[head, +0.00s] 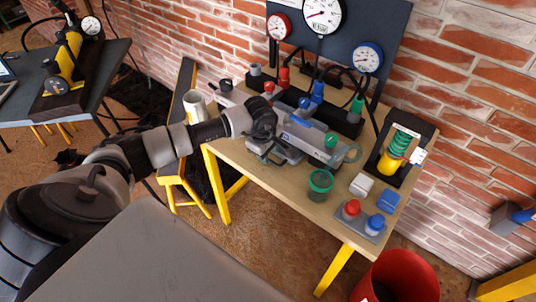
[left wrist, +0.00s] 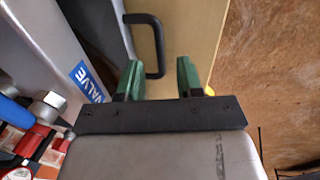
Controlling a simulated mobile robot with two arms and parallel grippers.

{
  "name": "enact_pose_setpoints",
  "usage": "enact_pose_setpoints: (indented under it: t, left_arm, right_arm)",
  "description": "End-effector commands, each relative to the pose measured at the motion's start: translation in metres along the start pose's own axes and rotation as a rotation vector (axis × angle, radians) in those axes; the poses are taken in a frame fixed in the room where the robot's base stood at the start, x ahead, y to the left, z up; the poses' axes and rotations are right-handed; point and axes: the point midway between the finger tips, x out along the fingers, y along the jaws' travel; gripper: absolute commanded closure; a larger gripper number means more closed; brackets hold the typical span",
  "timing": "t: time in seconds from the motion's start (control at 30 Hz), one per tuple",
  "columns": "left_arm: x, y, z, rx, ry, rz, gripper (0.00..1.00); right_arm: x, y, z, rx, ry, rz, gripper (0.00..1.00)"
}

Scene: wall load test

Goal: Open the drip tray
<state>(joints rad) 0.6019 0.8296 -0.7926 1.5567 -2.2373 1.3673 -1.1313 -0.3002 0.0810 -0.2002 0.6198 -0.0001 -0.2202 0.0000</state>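My left gripper (head: 280,152) is at the front edge of the wooden table, beside the long grey valve unit (head: 305,135). In the left wrist view its two green fingers (left wrist: 158,72) stand apart with nothing clamped between them. A black bar handle (left wrist: 158,45) sits just beyond the fingertips, in line with the gap. It joins a dark front (left wrist: 98,32), likely the drip tray, next to the grey housing marked VALVE (left wrist: 88,78). The tray is mostly hidden by my gripper in the head view. My right gripper is not in view.
A green cup (head: 320,184) stands near the table's front edge. Red and blue knobs (head: 362,219) sit at the right corner. A red bin (head: 400,278) stands on the floor, and gauges (head: 322,15) rise behind.

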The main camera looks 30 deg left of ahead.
Motion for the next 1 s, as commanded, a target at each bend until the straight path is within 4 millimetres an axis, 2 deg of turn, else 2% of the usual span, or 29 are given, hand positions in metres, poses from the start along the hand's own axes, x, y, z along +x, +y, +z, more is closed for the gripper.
enact_pose_setpoints:
  t: [0.1, 0.2, 0.5, 0.73, 1.0]
  left_arm:
    - [0.015, 0.0, 0.0, -0.002, -0.002, -0.001, 0.64]
    - [0.021, 0.0, 0.0, -0.001, -0.001, 0.0, 0.64]
    - [0.023, 0.0, 0.0, 0.0, -0.001, 0.001, 0.64]
    - [0.023, 0.0, 0.0, -0.001, -0.001, 0.001, 0.98]
    - [0.022, 0.0, 0.0, -0.001, -0.001, 0.001, 1.0]
  right_arm:
    - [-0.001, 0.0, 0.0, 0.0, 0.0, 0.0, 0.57]
    - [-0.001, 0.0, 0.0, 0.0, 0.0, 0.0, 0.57]
    - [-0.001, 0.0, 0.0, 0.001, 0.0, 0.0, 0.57]
    - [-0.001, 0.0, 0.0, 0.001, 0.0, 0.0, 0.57]
    - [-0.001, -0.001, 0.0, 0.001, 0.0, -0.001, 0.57]
